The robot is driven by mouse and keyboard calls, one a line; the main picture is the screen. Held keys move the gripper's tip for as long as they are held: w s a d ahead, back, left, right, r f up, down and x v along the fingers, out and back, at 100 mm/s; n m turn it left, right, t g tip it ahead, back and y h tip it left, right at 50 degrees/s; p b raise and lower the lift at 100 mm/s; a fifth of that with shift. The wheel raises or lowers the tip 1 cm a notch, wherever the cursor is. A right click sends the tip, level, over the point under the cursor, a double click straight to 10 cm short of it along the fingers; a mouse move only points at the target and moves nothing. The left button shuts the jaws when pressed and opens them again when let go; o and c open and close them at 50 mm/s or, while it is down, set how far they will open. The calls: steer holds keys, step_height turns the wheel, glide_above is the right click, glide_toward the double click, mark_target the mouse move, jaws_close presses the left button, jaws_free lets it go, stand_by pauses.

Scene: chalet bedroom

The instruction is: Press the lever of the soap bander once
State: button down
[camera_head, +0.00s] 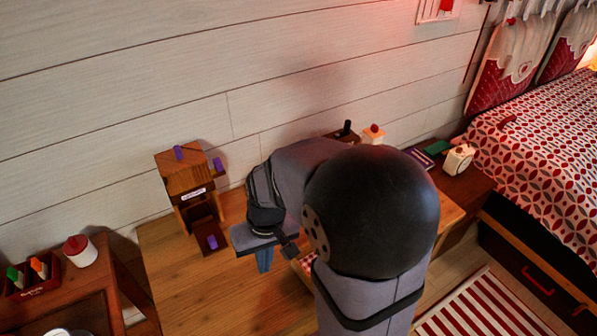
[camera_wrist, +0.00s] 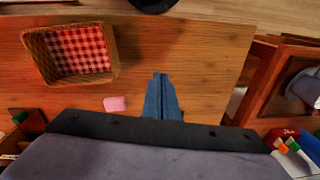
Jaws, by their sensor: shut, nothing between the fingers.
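The soap bander (camera_head: 180,181) is a brown wooden device with a white label, standing on the wooden table near the wall in the head view. It has purple parts on top and at its right side, and another purple piece low at its front. I cannot tell for sure which part is the lever. My gripper (camera_head: 264,264) is to the right of the bander and apart from it, pointing down over the table. Its blue fingers are shut and empty; they also show in the wrist view (camera_wrist: 160,80). The bander is not clearly visible in the wrist view.
A wicker basket with red checked lining (camera_wrist: 82,51) and a pink soap (camera_wrist: 115,104) are on the table (camera_wrist: 200,60). My arm hides most of the basket in the head view. A side table with a white jar (camera_head: 80,252) stands left. The tabletop before the bander is clear.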

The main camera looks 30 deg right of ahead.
steer(key=w+d+r+m+t+p, duration=0.1)
steer(key=w+d, duration=0.2)
steer(key=w, duration=0.4)
steer(key=w+d+r+m+t+y+p, duration=0.1)
steer(key=w+d, duration=0.3)
steer(key=w, duration=0.2)
steer(key=w+d+r+m+t+p, duration=0.1)
steer(key=w+d+m+t, duration=0.15)
steer(key=w, duration=0.45)
steer(key=w+d+m+t+p, duration=0.1)
steer(key=w+d, duration=0.4)
steer(key=d, duration=0.3)
steer(key=w+d+m+t+h+p, duration=0.1)
steer(key=w+d+p, duration=0.1)
steer(key=w+d, duration=0.3)
steer(key=d, duration=0.4)
steer(key=shift+d+t, duration=0.3)
steer(key=shift+t, duration=0.05)
steer(key=shift+w+f, duration=0.1)
steer(key=f+b, duration=0.1)
steer(key=f, duration=0.1)
steer(key=f+b, duration=0.2)
steer(key=f, duration=0.1)
steer(key=f+b, duration=0.1)
steer(key=f, duration=0.1)
steer(key=shift+s+f+b, duration=0.15)
steer(key=shift+s+b, duration=0.2)
steer(key=shift+s+f+b, duration=0.1)
steer(key=shift+f+b, duration=0.6)
steer(key=shift+b, duration=0.25)
